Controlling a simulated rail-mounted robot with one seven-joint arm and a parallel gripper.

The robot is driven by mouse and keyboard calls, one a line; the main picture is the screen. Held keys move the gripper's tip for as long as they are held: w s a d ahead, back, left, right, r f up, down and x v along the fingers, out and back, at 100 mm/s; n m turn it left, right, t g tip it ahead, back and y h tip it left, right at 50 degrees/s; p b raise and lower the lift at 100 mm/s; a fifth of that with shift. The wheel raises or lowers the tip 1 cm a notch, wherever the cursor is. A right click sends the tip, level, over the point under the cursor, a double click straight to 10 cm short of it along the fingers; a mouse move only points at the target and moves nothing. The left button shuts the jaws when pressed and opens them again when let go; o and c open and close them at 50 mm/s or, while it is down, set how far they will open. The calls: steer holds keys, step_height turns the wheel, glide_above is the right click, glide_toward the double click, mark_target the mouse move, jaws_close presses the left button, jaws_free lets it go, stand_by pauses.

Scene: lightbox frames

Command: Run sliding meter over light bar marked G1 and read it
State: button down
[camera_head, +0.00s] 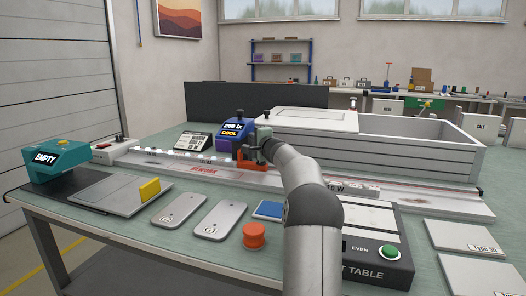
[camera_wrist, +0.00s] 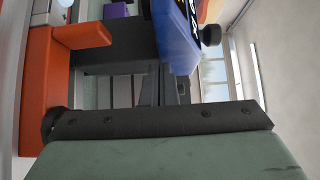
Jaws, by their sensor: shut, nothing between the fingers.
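The blue meter (camera_head: 226,143) stands over the long pale rail, and its display seems to read "200 lx" and "COOL". A row of small lit spots marks a light bar (camera_head: 180,154) on the rail, left of and below the meter. I cannot make out a G1 mark on it. An orange bracket (camera_head: 250,166) sits at the meter's right foot. My gripper (camera_head: 262,138) is shut and empty, just right of the meter; my arm hides part of the rail. In the wrist view the blue meter (camera_wrist: 178,35) is at the top and the orange bracket (camera_wrist: 40,80) at the left.
A teal box (camera_head: 60,158) reading "EMPTY" stands at the left. Grey plates (camera_head: 178,210) and an orange-red knob (camera_head: 254,235) lie in front. A panel (camera_head: 365,260) with a green button is at the front right. A long grey box (camera_head: 410,140) stands behind the rail.

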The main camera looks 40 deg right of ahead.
mark_target(235, 136)
steer(key=w+a, duration=0.1)
steer(key=w, duration=0.1)
steer(key=w+a, duration=0.1)
steer(key=w, duration=0.1)
steer(key=w+a, duration=0.2)
steer(key=shift+w, duration=0.3)
steer(key=shift+d, duration=0.1)
